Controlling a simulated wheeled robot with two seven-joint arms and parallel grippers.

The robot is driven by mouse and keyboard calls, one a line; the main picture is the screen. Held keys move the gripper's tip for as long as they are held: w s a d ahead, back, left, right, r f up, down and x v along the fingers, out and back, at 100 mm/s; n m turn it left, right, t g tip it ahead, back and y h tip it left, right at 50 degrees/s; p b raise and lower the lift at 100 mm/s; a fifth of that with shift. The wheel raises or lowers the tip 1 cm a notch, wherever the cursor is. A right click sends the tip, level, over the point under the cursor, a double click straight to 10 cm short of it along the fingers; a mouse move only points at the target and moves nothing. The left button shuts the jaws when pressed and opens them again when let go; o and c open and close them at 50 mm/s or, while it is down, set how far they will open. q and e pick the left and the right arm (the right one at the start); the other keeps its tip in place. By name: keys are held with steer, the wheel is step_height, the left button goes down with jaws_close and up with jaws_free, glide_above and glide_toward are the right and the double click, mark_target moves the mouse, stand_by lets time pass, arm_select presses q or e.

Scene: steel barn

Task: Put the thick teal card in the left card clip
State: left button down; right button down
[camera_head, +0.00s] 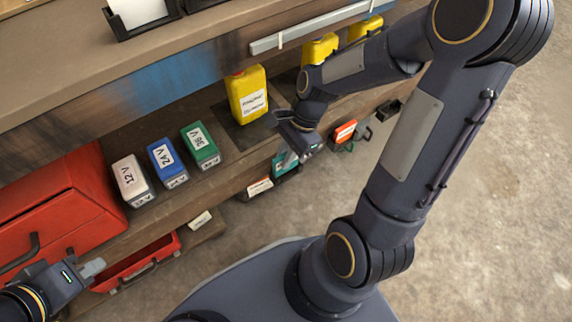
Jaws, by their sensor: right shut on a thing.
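My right gripper (291,155) reaches down in front of the shelf edge and is shut on a small teal piece (285,162), which looks like the thick teal card. The fingers and arm partly hide it. My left gripper (94,268) is at the lower left, in front of the red case; its fingertips are too small to tell open from shut. At the top left a black holder (118,26) with a white card stands on the upper surface. A pale rail (310,27) runs along the upper board's front edge. I cannot tell which of these is the left card clip.
White (130,178), blue (165,160) and green (201,145) battery blocks stand on the lower shelf beside a yellow bottle (247,94). A red case (60,205) fills the left. An orange-red item (345,131) is at the lower edge. Open floor (490,220) lies to the right.

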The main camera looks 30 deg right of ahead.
steer(key=shift+w+d+f, duration=0.2)
steer(key=shift+w+f, duration=0.1)
steer(key=shift+f, duration=0.2)
steer(key=shift+w+d+f+b, duration=0.15)
steer(key=shift+f+b, duration=0.4)
steer(key=shift+f, duration=0.35)
steer(key=shift+w+f+b, duration=0.1)
steer(key=shift+f+b, duration=0.45)
steer(key=shift+f, duration=0.3)
steer(key=shift+f, duration=0.1)
steer(key=shift+f, duration=0.15)
steer(key=c, duration=1.7)
jaws_free()
steer(key=shift+c, duration=0.2)
